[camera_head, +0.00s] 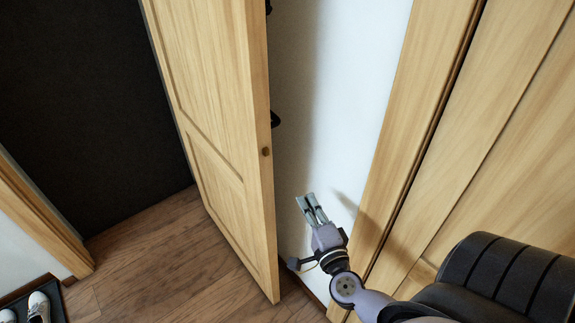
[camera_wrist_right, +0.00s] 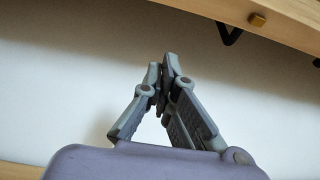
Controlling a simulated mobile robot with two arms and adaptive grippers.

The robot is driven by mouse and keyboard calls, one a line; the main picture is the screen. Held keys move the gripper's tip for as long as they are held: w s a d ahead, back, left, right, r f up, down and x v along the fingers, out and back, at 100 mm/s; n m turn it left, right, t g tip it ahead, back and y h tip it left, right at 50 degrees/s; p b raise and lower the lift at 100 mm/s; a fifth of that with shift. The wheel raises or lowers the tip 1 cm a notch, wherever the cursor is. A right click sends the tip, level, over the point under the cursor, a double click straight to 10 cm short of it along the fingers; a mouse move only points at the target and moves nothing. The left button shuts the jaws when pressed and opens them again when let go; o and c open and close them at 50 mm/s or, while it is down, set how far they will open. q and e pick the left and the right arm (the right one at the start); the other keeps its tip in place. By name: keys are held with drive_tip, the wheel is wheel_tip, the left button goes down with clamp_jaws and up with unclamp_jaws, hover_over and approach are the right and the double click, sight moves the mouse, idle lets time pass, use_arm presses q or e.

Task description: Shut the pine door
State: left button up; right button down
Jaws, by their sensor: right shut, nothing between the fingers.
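The pine door (camera_head: 215,110) stands open in the head view, with its free edge towards me and a dark opening to its left. A small latch (camera_head: 265,151) sits on that edge, and part of a black handle (camera_head: 275,119) shows on the door's right side. My right gripper (camera_head: 310,198) is shut and empty, to the right of the door, between it and the white wall. In the right wrist view the door's edge (camera_wrist_right: 285,30) and the black handle (camera_wrist_right: 229,34) are at the upper right, apart from the fingertips (camera_wrist_right: 162,68). My left gripper is out of view.
The white wall (camera_head: 340,85) is behind my right gripper. Pine panelling (camera_head: 480,130) stands close on the right, beside my arm. The wooden floor (camera_head: 165,255) is clear left of the door. Shoes (camera_head: 38,306) lie on a dark tray at the lower left.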

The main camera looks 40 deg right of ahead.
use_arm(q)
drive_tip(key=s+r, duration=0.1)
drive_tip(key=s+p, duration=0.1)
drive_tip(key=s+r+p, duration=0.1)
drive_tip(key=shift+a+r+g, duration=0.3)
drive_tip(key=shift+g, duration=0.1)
use_arm(e)
drive_tip(key=w, duration=0.9)
drive_tip(key=shift+a+f, duration=0.2)
drive_tip(key=shift+a, duration=0.1)
drive_tip(key=shift+s, duration=0.1)
